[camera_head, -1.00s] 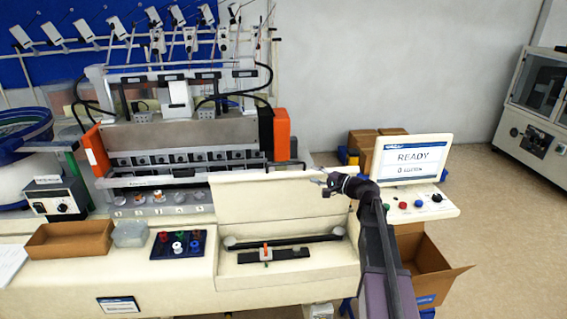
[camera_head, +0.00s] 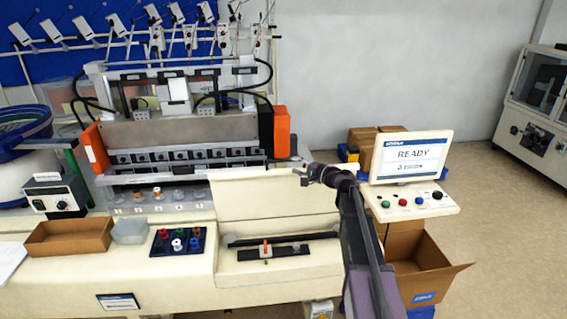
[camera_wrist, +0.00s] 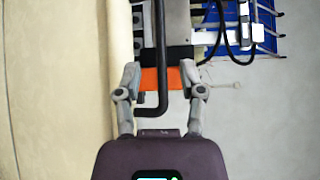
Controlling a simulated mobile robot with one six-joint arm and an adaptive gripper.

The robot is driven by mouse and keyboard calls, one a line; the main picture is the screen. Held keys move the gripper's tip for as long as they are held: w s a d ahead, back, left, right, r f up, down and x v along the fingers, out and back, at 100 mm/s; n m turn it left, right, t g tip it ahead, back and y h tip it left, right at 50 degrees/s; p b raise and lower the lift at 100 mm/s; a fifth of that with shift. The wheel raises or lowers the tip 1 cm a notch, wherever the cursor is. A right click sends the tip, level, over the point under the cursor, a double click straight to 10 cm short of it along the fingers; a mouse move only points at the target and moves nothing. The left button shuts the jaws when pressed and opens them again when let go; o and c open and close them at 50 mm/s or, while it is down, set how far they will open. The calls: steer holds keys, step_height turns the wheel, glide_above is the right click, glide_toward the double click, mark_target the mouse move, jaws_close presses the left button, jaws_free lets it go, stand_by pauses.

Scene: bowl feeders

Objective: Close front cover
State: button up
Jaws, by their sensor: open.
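The front cover (camera_head: 265,198) is a cream panel standing raised along the back of the open recess in the machine's front. In the wrist view a cream panel, which looks like the cover (camera_wrist: 60,90), fills the left side. My gripper (camera_head: 300,177) is open at the cover's upper right edge. In the wrist view my gripper (camera_wrist: 161,75) has its fingers spread, with a black bar (camera_wrist: 161,45) with a bent end showing between them. I cannot tell whether either finger touches the bar or the cover.
The recess holds a dark bar and a black strip with an orange piece (camera_head: 265,250). A READY screen (camera_head: 410,157) and button panel (camera_head: 412,203) stand close to the right of my arm. An open cardboard box (camera_head: 425,270) is below. An orange block (camera_head: 282,133) is behind the cover.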

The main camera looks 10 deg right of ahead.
mark_target(285, 161)
steer(key=shift+x, duration=3)
jaws_close()
